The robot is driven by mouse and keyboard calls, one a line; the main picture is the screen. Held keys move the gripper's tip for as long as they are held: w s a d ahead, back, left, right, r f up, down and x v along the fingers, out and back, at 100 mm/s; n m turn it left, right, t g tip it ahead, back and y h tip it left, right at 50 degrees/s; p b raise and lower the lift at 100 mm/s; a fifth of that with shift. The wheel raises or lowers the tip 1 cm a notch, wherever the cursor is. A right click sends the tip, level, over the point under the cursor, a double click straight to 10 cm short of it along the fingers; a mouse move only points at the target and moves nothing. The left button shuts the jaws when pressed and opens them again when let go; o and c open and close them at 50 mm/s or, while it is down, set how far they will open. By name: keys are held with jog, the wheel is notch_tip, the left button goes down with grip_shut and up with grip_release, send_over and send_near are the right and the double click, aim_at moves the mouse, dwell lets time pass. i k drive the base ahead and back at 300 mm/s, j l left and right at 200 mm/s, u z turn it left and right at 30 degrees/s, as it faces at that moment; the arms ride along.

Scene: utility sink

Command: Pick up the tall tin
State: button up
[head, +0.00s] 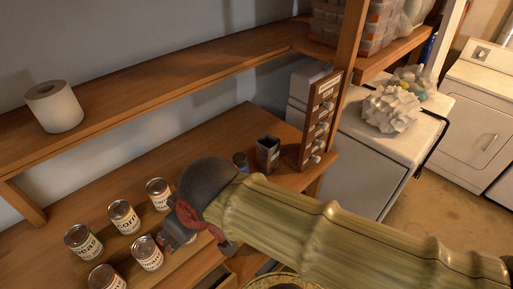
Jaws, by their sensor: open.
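Several labelled tins stand on the wooden lower shelf: one at the far left (84,243), one beside it (123,217), one at the back near my gripper (159,194), one in the front row (147,253) and one cut off by the bottom edge (106,279). They look alike in height, so I cannot tell which is the tall tin. My gripper (200,244) is open, pointing down over the right end of the tin group. Part of another pale label seems to show between its fingers. My wrist and arm hide much of that area.
A paper roll (54,106) sits on the upper shelf (190,67), above the tins. A wooden post (348,50) and white appliances (376,150) are at right.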

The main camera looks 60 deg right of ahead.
aim_at(268, 145)
jog(key=z, duration=1.75)
jog(key=k+z, duration=0.35)
jog(key=k+l, duration=0.05)
jog(key=k, duration=0.05)
